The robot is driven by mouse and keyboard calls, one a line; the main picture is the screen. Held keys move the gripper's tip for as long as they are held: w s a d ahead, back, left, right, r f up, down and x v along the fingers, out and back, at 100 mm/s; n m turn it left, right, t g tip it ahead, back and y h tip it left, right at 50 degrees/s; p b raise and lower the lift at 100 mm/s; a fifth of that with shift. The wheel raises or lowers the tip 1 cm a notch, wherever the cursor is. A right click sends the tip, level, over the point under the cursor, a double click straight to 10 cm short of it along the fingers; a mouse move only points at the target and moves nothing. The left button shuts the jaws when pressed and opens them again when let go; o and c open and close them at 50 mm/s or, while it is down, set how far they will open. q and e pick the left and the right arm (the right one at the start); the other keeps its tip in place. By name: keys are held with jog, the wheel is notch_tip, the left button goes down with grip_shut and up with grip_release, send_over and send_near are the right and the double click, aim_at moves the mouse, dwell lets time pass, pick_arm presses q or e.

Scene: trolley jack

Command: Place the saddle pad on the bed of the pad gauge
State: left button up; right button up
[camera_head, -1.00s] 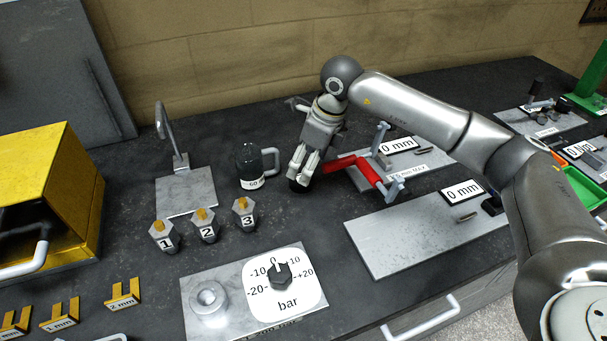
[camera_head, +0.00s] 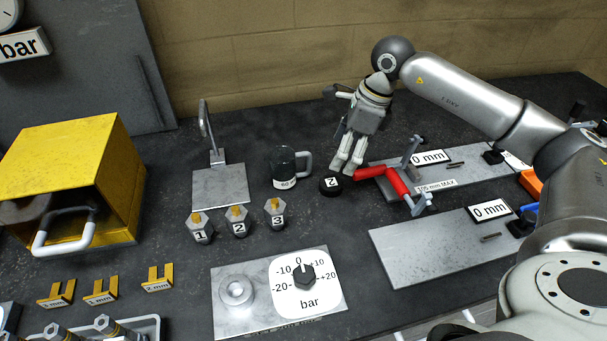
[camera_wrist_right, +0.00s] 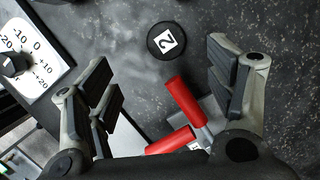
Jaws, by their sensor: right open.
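The saddle pad appears to be the black round disc marked 2 (camera_head: 331,186), lying flat on the dark bench. It also shows in the right wrist view (camera_wrist_right: 166,41), beyond the fingertips. My right gripper (camera_head: 347,172) is open and empty, just above and behind the disc in the head view, apart from it. Its spread fingers show in the wrist view (camera_wrist_right: 162,75). A grey plate with a 0 mm display (camera_head: 430,250) lies front right and may be the pad gauge; its bed looks empty. My left gripper is not in view.
A red-handled tool (camera_head: 397,181) lies close right of the disc, by another 0 mm plate (camera_head: 470,177). A dark mug (camera_head: 284,168) stands left, near several numbered hex pieces (camera_head: 238,222). A bar gauge plate (camera_head: 235,318) is in front; a yellow box (camera_head: 95,150) is far left.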

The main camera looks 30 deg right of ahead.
send_over(332, 182)
jog(key=s, duration=0.1)
jog(key=f, duration=0.2)
jog(key=f+p, duration=0.1)
jog(key=f, duration=0.1)
jog(key=shift+s+d+f, duration=0.15)
jog(key=shift+d+f, duration=0.05)
jog(key=shift+f, duration=0.6)
jog(key=shift+f+p, duration=0.4)
jog(key=x, duration=0.1)
jog(key=p+x, duration=0.1)
jog(key=x, duration=0.1)
jog(key=shift+w+d+f, duration=0.25)
jog(key=shift+f, duration=0.05)
jog(key=shift+w+f, duration=0.1)
jog(key=shift+f, duration=0.3)
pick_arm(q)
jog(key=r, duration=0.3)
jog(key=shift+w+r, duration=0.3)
pick_arm(e)
jog(key=shift+c, duration=0.3)
jog(key=c, duration=1.2)
jog(key=shift+o, duration=0.2)
